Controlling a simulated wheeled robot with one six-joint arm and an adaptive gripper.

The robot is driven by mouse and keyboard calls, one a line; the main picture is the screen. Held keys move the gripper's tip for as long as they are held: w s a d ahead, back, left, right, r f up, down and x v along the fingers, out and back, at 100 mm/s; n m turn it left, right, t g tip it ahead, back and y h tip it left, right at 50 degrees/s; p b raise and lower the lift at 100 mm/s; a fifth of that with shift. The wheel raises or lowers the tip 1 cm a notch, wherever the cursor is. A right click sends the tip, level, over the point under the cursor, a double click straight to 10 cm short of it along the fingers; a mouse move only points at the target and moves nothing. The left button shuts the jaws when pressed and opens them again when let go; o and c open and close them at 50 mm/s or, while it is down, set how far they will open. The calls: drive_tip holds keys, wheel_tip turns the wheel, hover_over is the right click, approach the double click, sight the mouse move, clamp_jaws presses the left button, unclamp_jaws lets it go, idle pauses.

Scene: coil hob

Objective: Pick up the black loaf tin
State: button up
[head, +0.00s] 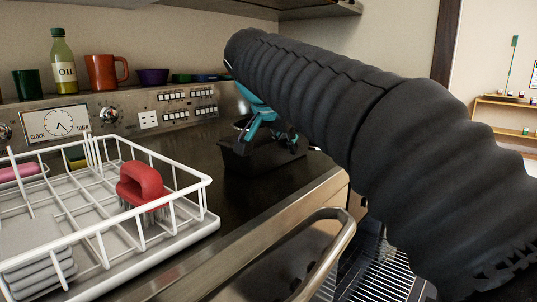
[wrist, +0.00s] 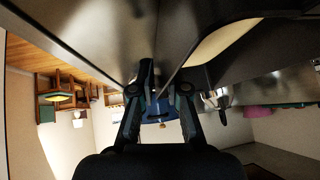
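The black loaf tin (head: 255,170) stands on the dark hob top in the head view, past the white dish rack. My gripper (head: 268,136), with teal parts, is at the tin's upper part, and my dark arm reaches to it from the right. In the wrist view the two fingers of my gripper (wrist: 158,92) stand apart, with a gap between them. Dark surfaces fill the top of that view, and I cannot tell which belong to the tin. Whether the fingers touch the tin is not clear. Part of the tin's rim is hidden by my gripper.
A white wire dish rack (head: 205,183) with a red brush (head: 141,184) stands at front left. Behind are a control panel (head: 190,108), an oil bottle (head: 63,62), a red mug (head: 103,71) and a purple bowl (head: 153,77). A metal handle (head: 335,240) juts out in front.

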clamp_jaws()
drive_tip(key=shift+r, duration=0.15)
